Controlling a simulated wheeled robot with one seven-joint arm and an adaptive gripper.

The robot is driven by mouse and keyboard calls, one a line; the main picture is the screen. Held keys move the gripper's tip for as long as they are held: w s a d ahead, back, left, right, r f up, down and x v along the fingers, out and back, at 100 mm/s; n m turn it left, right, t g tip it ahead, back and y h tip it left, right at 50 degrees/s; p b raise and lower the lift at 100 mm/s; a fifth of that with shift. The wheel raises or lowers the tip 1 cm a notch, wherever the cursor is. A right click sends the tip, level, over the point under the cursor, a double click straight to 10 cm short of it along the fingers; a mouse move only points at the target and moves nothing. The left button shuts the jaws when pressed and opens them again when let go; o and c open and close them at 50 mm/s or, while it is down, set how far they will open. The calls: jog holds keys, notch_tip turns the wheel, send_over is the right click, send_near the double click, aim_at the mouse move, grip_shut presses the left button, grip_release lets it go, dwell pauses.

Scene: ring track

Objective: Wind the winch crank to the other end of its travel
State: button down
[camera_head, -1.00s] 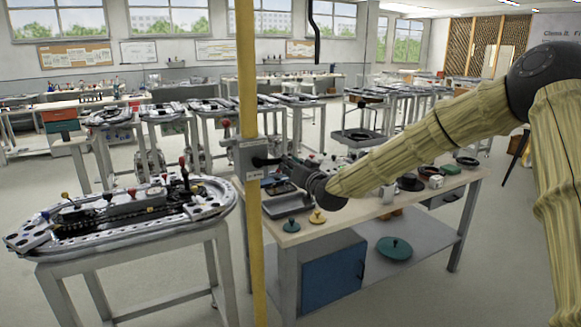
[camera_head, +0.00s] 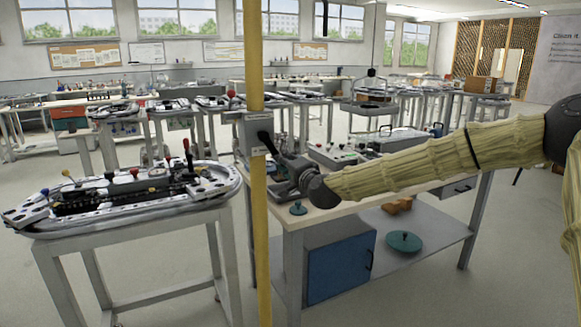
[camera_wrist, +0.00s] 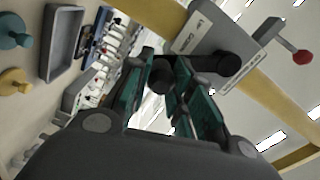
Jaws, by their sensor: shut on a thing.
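The winch is a grey box (camera_head: 252,131) with a label, fixed to a yellow post left of centre. Its black crank (camera_head: 266,142) is on the box's right side and slants down to the right. In the wrist view the grey box (camera_wrist: 203,36) shows up close, with the crank's black hub (camera_wrist: 226,63) in front. My gripper (camera_head: 280,166) is at the crank's lower end. Its green-padded jaws (camera_wrist: 172,92) are shut on the crank's handle, which they partly hide. A red-knobbed lever (camera_wrist: 302,57) sticks out beyond the box.
A workbench (camera_head: 335,195) stands under my arm, with a grey tray, a teal knobbed disc (camera_head: 298,208) and control boxes on it. An oval track table (camera_head: 120,200) stands left of the post. A hanging tray (camera_head: 369,108) is behind the bench. Floor is clear in front.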

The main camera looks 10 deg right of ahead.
jog(key=shift+s+a+f+m+b, duration=0.2)
jog(key=shift+a+f+m+b, duration=0.35)
jog(key=shift+m, duration=0.3)
jog(key=shift+s+a+f+m+b, duration=0.2)
jog(key=shift+a+f+m+b, duration=0.1)
jog(key=shift+a+m+b, duration=0.45)
jog(key=c, duration=1.3)
grip_release()
jog(key=shift+r, duration=0.1)
jog(key=shift+o, duration=0.2)
jog(key=shift+d+r, duration=0.1)
jog(key=v, duration=1.2)
